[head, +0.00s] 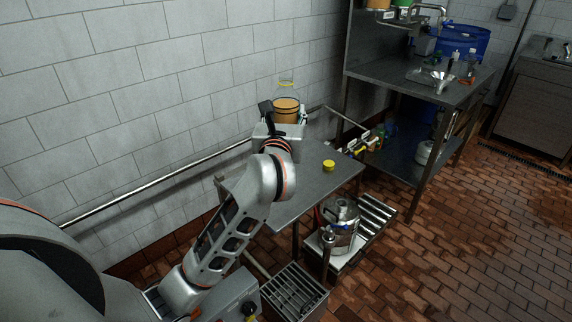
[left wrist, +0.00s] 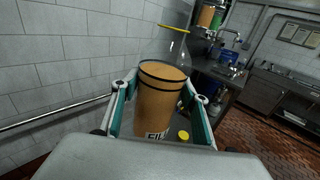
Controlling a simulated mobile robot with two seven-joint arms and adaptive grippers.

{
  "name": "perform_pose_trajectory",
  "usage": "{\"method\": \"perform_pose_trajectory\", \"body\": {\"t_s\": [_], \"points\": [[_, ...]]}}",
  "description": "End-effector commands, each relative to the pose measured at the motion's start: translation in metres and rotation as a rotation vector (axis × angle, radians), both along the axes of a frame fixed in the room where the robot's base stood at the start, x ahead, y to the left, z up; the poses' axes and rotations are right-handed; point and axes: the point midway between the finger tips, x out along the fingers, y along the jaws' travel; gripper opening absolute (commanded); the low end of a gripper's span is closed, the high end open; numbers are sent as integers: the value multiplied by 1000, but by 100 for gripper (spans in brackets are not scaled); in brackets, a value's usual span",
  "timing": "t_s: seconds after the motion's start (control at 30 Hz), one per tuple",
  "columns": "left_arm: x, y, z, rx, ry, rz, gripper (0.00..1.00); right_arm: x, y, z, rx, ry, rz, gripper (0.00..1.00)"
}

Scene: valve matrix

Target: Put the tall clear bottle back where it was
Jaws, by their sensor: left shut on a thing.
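The tall clear bottle (head: 286,108) has an orange-brown lower body and a clear upper part. In the left wrist view the bottle (left wrist: 162,95) stands about upright between the two finger pads, with a dark band around it and part of a printed label low down. My left gripper (head: 285,115) is shut on it, one finger on each side. In the head view it shows near the wall, beyond the small metal table (head: 310,185). Its base is hidden, so I cannot tell whether it touches anything. My right gripper is not in view.
A yellow lid-like piece (head: 328,166) lies on the small table, whose top is otherwise mostly bare. A rail (head: 160,185) runs along the wall. A steel pot (head: 340,225) stands below. A larger workbench (head: 440,90) with bottles and a blue tub (head: 465,40) stands right.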

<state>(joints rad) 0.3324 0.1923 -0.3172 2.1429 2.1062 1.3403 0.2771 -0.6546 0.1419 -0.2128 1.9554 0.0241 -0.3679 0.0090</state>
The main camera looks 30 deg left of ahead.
Motion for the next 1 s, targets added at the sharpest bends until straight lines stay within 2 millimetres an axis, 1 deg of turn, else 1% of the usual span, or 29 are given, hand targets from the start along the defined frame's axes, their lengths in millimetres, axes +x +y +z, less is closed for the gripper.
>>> {"method": "perform_pose_trajectory", "body": {"t_s": [0.03, 0.1, 0.2, 0.33, 0.4, 0.6, 0.83, 0.9, 1.0], "points": [[0, 0, -15, 3, 2, 1, 23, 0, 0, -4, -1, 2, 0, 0], [0, 0, -31, 3, 2, -1, 23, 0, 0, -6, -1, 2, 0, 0], [0, 0, -55, 2, 2, 0, 23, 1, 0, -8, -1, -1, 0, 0], [0, 0, -79, 2, 0, 0, 23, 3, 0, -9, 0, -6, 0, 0], [0, 0, -88, 3, -1, -1, 23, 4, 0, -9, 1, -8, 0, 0], [0, 0, -101, 2, -3, 0, 23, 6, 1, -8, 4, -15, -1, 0], [0, 0, -133, 3, -1, 0, 23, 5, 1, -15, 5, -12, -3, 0], [0, 0, -138, 1, -3, -1, 23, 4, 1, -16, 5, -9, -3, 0], [0, 0, -139, 2, -5, -1, 23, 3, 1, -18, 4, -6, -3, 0]]}}
